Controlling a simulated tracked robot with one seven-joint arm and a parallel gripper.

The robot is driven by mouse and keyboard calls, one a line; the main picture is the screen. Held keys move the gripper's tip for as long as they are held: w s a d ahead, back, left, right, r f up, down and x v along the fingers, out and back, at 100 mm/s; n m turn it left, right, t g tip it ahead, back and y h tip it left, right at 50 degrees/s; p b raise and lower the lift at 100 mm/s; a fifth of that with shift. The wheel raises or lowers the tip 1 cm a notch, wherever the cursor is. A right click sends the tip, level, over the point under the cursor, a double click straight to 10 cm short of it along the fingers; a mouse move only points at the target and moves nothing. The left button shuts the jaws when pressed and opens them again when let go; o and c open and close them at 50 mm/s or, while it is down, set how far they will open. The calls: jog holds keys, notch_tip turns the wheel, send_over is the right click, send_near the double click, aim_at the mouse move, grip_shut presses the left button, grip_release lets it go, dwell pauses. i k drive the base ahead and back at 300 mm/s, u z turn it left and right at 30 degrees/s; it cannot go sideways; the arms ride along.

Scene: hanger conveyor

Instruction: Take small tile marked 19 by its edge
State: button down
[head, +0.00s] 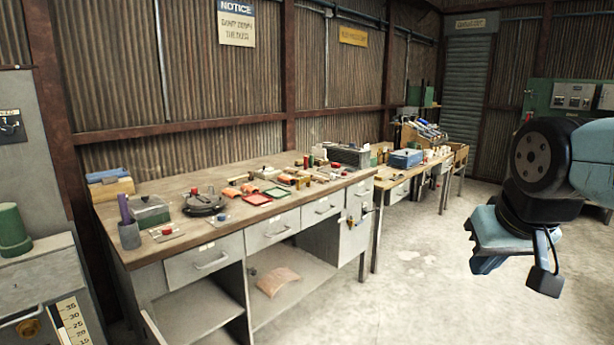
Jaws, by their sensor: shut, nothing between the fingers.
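I cannot make out a small tile marked 19 in the head view. Many small parts lie on the long workbench (130,240), too small to read any number on them. My gripper (486,264) hangs at the right side of the picture, pointing down, over the concrete floor and well apart from the benches. It is shut with nothing in it.
A second bench (399,192) with a blue box (406,158) stands behind. The floor (420,290) in front is clear.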

aim_at(286, 179)
jog(key=u, duration=0.05)
jog(key=i, duration=0.95)
jog(key=u, duration=0.45)
jog(key=i, duration=1.65)
jog(key=z, duration=0.4)
jog(key=i, duration=0.8)
jog(key=z, duration=0.1)
